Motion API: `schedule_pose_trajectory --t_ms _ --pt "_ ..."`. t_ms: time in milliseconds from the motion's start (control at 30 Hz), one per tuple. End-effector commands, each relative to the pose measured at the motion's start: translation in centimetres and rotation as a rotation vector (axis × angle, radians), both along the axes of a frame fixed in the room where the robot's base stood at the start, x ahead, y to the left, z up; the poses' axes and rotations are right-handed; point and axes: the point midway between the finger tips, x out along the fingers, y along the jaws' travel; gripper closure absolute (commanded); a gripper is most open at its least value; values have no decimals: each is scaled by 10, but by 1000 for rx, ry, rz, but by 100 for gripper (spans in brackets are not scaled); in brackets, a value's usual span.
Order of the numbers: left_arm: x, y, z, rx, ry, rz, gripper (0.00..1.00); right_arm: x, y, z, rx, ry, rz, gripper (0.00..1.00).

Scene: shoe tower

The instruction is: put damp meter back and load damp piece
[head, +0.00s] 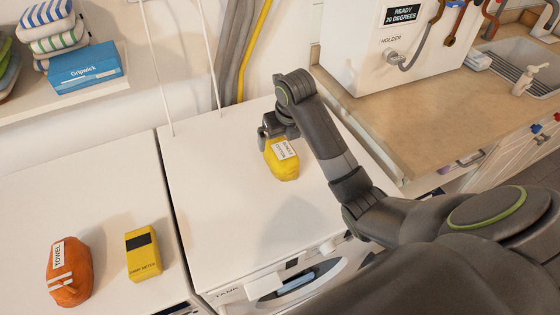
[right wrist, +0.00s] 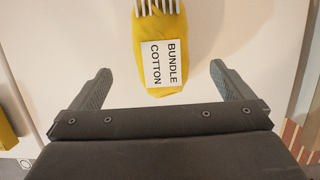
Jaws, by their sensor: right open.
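The yellow damp meter (head: 142,252) stands on the left white machine top, beside an orange bundle labelled TOWEL (head: 70,272). A yellow bundle labelled BUNDLE COTTON (head: 283,160) rests on the right white machine top (head: 215,205). My right gripper (head: 272,132) is open at the far end of this bundle in the head view. In the right wrist view the cotton bundle (right wrist: 158,60) lies ahead of the open, empty fingers (right wrist: 159,80), in line with the gap between them. My left gripper is out of view.
A shelf at the upper left holds a blue Gripwick box (head: 85,66) and striped folded bundles (head: 52,27). The right machine top is otherwise largely clear.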

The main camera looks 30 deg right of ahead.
Motion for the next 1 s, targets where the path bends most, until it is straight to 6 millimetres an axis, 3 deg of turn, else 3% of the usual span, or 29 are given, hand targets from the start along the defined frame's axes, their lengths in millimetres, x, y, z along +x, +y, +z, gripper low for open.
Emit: schedule_pose_trajectory --t_ms 200,467,800,1000 --pt "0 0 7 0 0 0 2 10 0 -36 2 2 1 0" --pt "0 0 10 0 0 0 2 15 -1 -50 1 1 0 0" --pt "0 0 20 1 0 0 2 28 -4 -87 1 2 0 0" --pt "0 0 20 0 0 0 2 30 -4 -95 0 0 0 0"
